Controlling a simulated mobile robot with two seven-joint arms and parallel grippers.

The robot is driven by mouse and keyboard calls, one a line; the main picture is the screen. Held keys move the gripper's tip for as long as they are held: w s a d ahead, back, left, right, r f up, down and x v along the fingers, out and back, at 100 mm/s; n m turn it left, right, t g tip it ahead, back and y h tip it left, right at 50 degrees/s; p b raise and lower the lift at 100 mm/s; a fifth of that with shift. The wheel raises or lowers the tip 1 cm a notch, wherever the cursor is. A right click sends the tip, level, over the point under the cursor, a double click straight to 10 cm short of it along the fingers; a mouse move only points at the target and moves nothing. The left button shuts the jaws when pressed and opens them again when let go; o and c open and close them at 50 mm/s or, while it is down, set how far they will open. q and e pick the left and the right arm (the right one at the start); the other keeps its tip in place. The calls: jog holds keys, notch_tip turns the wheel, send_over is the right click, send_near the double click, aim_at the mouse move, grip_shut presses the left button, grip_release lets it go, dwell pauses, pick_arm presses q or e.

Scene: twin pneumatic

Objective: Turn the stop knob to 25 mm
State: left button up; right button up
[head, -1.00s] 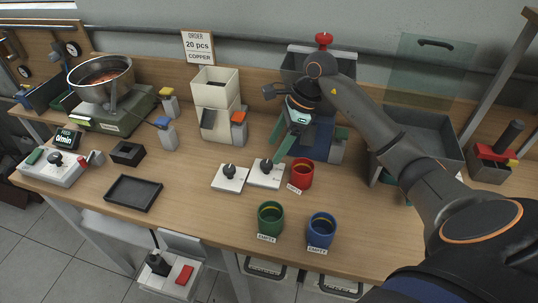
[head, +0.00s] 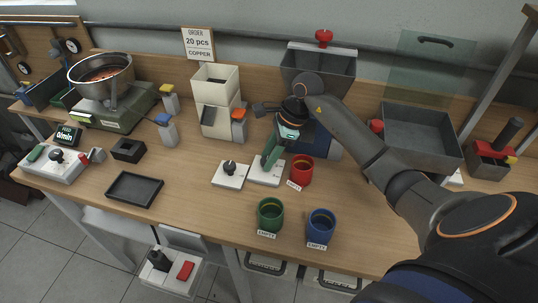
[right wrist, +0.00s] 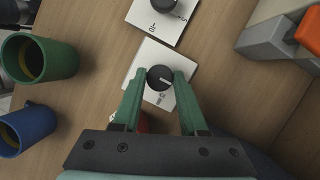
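Two white plates with black knobs lie side by side on the bench; their lettering is too small to read, so I cannot tell which is the stop knob. The left knob (head: 230,167) is clear and also shows at the top of the right wrist view (right wrist: 168,5). My right gripper (head: 266,162) is down over the right plate (head: 262,178) and hides its knob in the head view. In the right wrist view the green fingers (right wrist: 160,78) straddle that black knob (right wrist: 160,77), which has a pale pointer line. Whether they press on it is unclear. My left gripper is not in view.
A red cup (head: 301,172) stands close right of the right plate. Green (head: 270,215) and blue (head: 321,226) cups stand in front. A cream dispenser (head: 215,105) is behind. A black tray (head: 134,190) lies left; bench between it and the left plate is clear.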

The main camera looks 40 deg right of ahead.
grip_shut()
dwell(0.3)
jog(key=m+t+h, duration=0.1)
jog(key=m, duration=0.5)
jog(key=shift+s+a+t+h+b, duration=0.1)
jog(key=shift+s+t+h+b, duration=0.05)
jog(key=shift+t+h+b, duration=0.25)
jog(key=m+h, duration=0.1)
jog(key=m, duration=0.2)
jog(key=m+b, duration=0.1)
jog(key=m, duration=0.1)
jog(key=shift+a+m+t+h, duration=0.15)
jog(key=shift+m+t+h, duration=0.25)
jog(key=o, duration=0.5)
grip_release()
jog(key=shift+o, duration=0.2)
jog(key=shift+r, duration=0.1)
